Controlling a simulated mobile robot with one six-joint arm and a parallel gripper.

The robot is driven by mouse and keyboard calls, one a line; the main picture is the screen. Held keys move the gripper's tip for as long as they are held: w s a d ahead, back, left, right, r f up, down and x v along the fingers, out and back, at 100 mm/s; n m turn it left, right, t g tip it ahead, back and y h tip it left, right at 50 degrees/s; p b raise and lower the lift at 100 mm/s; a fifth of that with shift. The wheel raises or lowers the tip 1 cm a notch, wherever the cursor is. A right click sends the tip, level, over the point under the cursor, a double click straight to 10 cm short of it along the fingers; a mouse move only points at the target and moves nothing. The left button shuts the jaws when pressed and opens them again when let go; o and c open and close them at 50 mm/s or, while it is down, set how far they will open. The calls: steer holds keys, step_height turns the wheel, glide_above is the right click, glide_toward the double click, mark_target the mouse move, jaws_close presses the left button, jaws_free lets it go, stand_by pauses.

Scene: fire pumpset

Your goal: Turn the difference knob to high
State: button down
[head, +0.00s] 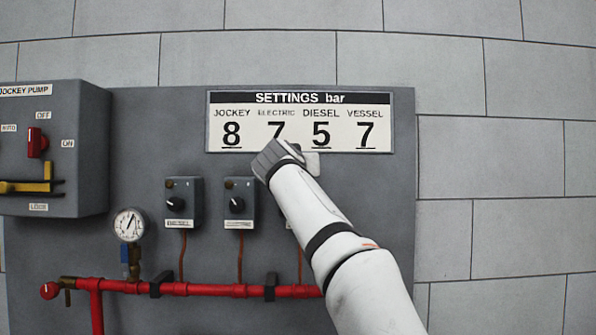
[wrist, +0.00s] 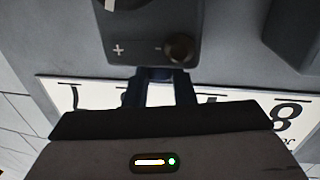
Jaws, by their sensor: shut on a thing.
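The wrist view is upside down and shows a grey control box (wrist: 155,25) with a dark pointer knob (wrist: 122,5), plus and minus marks and a small round brown knob (wrist: 178,47). My gripper (wrist: 160,73) is at the box's upper edge, its fingers a little apart. It is shut on a small dark piece between the fingertips; I cannot tell whether this is the difference knob. The brown knob lies beyond the tips. In the head view my gripper (head: 289,158) is just below the settings sign, and my arm hides most of this box.
The settings sign (head: 310,143) is on the grey panel. Two similar boxes, the left one (head: 184,211) and middle one (head: 241,214), stand left of my arm.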

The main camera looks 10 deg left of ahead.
steer(key=shift+a+f+m+h+p, duration=0.15)
steer(key=shift+m+h, duration=0.2)
steer(key=shift+h, duration=0.2)
steer(key=shift+a+f+m+h+p, duration=0.15)
steer(key=shift+m+h, duration=0.2)
steer(key=shift+h, duration=0.2)
steer(key=c, duration=1.7)
jaws_free()
steer(key=o, duration=0.3)
steer(key=shift+s+r, duration=0.15)
steer(key=shift+o, duration=1)
steer(key=shift+r, duration=0.1)
steer(key=s+b, duration=0.3)
steer(key=s, duration=0.5)
steer(key=shift+a, duration=0.25)
